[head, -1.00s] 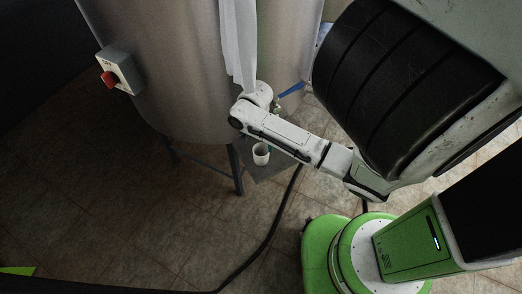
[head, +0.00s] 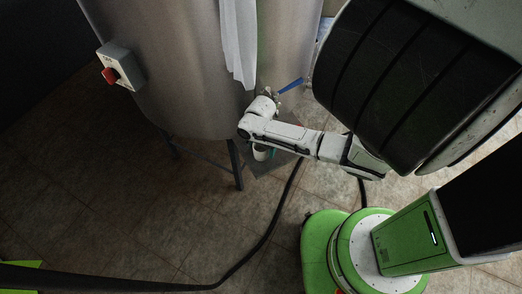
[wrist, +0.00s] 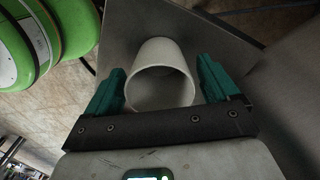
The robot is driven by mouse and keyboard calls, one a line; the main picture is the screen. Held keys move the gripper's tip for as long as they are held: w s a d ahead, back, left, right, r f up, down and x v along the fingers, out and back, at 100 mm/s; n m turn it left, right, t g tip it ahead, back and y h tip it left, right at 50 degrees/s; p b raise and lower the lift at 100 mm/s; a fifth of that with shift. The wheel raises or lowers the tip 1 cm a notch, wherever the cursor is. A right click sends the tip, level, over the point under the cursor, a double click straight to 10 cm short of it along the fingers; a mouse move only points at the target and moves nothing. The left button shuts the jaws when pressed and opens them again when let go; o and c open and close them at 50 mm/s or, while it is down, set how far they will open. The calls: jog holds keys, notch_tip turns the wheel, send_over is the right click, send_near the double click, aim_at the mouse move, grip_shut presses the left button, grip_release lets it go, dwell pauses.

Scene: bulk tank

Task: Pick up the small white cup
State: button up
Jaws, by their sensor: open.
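The small white cup (wrist: 162,58) stands on a grey surface in the wrist view, with its open mouth toward the camera. My gripper (wrist: 161,82) is open, with one teal finger on each side of the cup. A narrow gap shows between each finger and the cup wall. In the head view the cup (head: 261,153) shows only in part below my arm, which covers its upper side. A bit of teal finger shows beside it.
The cup's grey platform (head: 266,173) sits low beside the large steel tank (head: 185,70) and its dark leg (head: 236,163). A white cloth (head: 239,45) hangs down the tank. A black hose (head: 268,232) crosses the tiled floor. A blue-handled item (head: 290,86) is behind my arm.

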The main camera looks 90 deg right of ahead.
jog(key=shift+f, duration=0.5)
jog(key=c, duration=1)
